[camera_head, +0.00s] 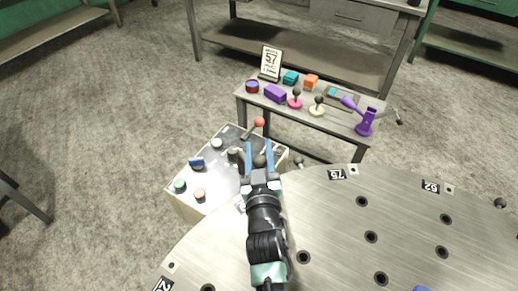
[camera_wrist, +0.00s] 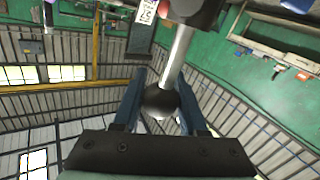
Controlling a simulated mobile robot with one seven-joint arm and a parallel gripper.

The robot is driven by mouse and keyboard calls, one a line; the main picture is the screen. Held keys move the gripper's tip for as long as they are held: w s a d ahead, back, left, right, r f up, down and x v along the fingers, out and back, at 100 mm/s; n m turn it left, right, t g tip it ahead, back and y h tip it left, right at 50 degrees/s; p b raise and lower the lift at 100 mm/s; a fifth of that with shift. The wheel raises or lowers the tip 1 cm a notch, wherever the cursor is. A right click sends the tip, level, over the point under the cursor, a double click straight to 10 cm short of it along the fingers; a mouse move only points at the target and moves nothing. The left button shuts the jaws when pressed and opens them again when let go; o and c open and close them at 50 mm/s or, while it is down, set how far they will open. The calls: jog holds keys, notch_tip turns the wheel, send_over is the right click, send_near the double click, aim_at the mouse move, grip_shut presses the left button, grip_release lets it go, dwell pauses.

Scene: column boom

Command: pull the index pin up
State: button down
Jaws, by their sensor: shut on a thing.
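My gripper (camera_head: 259,148) reaches away from me, over the far edge of the round metal plate (camera_head: 330,215) and the light control box (camera_head: 215,183). Its two blue fingers are spread apart, with a dark round knob (camera_head: 260,161) between them. In the wrist view the dark ball knob (camera_wrist: 161,101) sits between the fingers, and the gripper is shut on it. A bright metal rod (camera_wrist: 178,57) runs from the knob to a dark and red part at the top edge. I take this knob and rod for the index pin; its seat is hidden.
The control box carries a red-ball lever (camera_head: 259,122), a blue switch (camera_head: 197,162) and several buttons. Behind it a grey table (camera_head: 340,124) holds coloured blocks, a sign (camera_head: 270,63) and a purple device (camera_head: 366,122). Another knob (camera_head: 299,162) stands close right of my gripper.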

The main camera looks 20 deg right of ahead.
jog(key=c, duration=0.6)
grip_release()
jog(key=shift+r, duration=0.4)
jog(key=shift+o, duration=0.7)
jog(key=shift+f, duration=0.15)
jog(key=shift+s+a+f, duration=0.1)
jog(key=shift+s+a, duration=0.05)
jog(key=shift+s, duration=0.3)
jog(key=b+v, duration=0.1)
jog(key=v, duration=1.1)
jog(key=shift+b, duration=0.3)
